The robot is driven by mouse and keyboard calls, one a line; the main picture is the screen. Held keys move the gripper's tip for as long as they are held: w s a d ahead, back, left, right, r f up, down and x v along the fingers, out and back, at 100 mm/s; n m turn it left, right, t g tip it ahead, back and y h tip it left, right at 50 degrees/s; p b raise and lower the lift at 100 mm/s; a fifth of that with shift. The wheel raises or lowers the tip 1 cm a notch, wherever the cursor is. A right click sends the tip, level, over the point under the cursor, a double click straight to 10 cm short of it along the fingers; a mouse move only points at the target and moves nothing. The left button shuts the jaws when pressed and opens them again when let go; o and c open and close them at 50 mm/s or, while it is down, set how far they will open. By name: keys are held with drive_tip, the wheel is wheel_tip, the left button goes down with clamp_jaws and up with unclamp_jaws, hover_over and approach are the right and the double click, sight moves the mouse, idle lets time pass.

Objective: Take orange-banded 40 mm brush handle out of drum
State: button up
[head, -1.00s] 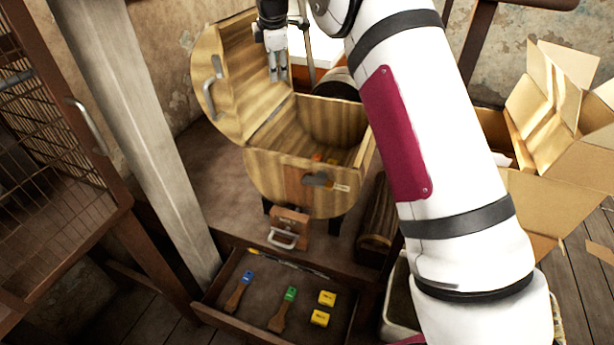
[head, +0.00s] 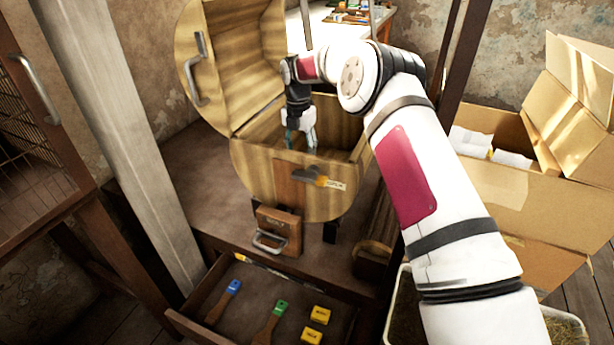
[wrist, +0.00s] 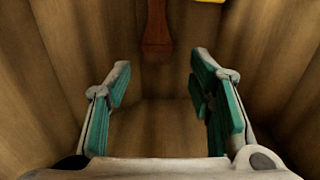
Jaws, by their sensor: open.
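The drum (head: 265,180) is a wooden barrel with its lid (head: 235,60) swung up and open. My gripper (head: 301,143) points down inside the drum's opening, and its lower end is partly behind the front rim. In the wrist view my gripper (wrist: 162,105) is open, its teal pads wide apart with nothing between them. A reddish-brown handle (wrist: 157,32) lies in the drum at the top middle, beyond the fingertips and apart from them. Its upper part is cut off, so no orange band shows on it. A sliver of something yellow (wrist: 208,1) shows at the top edge.
The open drawer (head: 200,332) below holds a blue-banded brush (head: 228,293), a green-banded brush (head: 275,318) and two yellow blocks (head: 317,316). A cardboard box (head: 540,185) stands right. A post (head: 110,120) stands left. The drum's walls closely surround my gripper.

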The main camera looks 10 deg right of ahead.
wheel_tip(320, 180, down, 4)
drive_tip(key=shift+f+b, duration=0.1)
drive_tip(key=shift+b, duration=0.35)
drive_tip(key=shift+s+a+f+b, duration=0.1)
drive_tip(key=shift+f+b, duration=0.35)
drive_tip(key=shift+f, duration=0.45)
drive_tip(key=shift+s+a+f+b, duration=0.15)
drive_tip(key=shift+f+b, duration=0.25)
drive_tip(key=shift+f, duration=0.45)
drive_tip(key=shift+s+a+f+b, duration=0.1)
drive_tip(key=shift+f+b, duration=0.35)
drive_tip(key=shift+f, duration=0.45)
drive_tip(key=shift+c, duration=0.5)
drive_tip(key=shift+r, duration=0.1)
drive_tip(key=c, duration=0.8)
